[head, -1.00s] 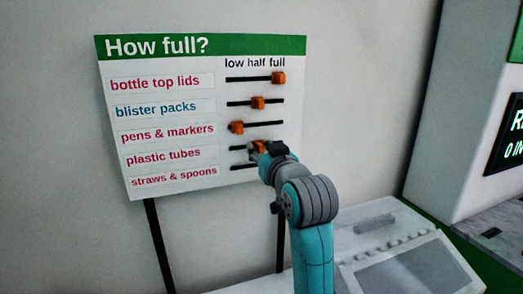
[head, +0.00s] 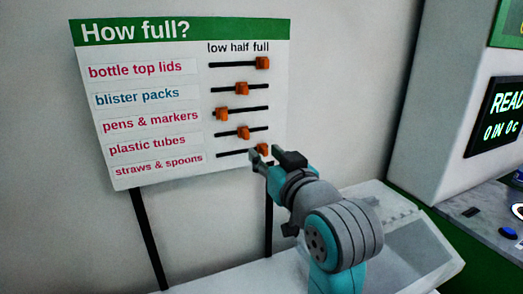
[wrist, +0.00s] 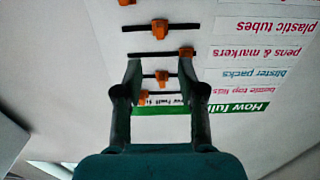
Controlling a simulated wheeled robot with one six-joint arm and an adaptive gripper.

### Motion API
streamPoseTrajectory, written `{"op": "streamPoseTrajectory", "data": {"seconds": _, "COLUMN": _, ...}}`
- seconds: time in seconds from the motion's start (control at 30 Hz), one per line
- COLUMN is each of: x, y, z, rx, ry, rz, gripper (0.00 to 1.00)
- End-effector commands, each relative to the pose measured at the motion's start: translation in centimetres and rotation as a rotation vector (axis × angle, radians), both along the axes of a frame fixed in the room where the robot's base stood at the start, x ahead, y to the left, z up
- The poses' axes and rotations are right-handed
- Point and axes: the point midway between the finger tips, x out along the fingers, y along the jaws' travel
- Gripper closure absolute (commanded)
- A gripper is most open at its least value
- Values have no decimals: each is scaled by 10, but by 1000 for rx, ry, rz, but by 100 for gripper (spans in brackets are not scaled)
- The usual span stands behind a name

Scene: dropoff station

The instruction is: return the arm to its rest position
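My gripper (head: 272,160) is in front of the lower right of the board, by the straws & spoons slider. Its two fingers are apart with nothing between them; they also show spread in the wrist view (wrist: 160,75). The "How full?" board (head: 180,30) has five rows of sliders with orange knobs. The bottle top lids knob (head: 262,63) is at full, blister packs (head: 242,88) at half, pens & markers (head: 221,114) at low and plastic tubes (head: 243,132) at half. The straws & spoons knob (head: 263,149) is near full, partly hidden by a finger.
The board stands on black legs (head: 148,240) before a pale wall. A light grey sloped unit (head: 415,250) is at lower right, behind my arm. A machine with a dark display (head: 495,118) stands at the right.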

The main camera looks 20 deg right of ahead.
Motion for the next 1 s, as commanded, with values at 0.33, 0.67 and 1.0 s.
{"op": "streamPoseTrajectory", "data": {"seconds": 0.33, "x": -2, "y": 0, "z": 0, "rx": 0, "ry": 0, "rz": 0, "gripper": 60}}
{"op": "streamPoseTrajectory", "data": {"seconds": 0.67, "x": -1, "y": 1, "z": -14, "rx": 3, "ry": 10, "rz": 1, "gripper": 60}}
{"op": "streamPoseTrajectory", "data": {"seconds": 1.0, "x": -10, "y": 8, "z": -114, "rx": 16, "ry": 53, "rz": 7, "gripper": 60}}
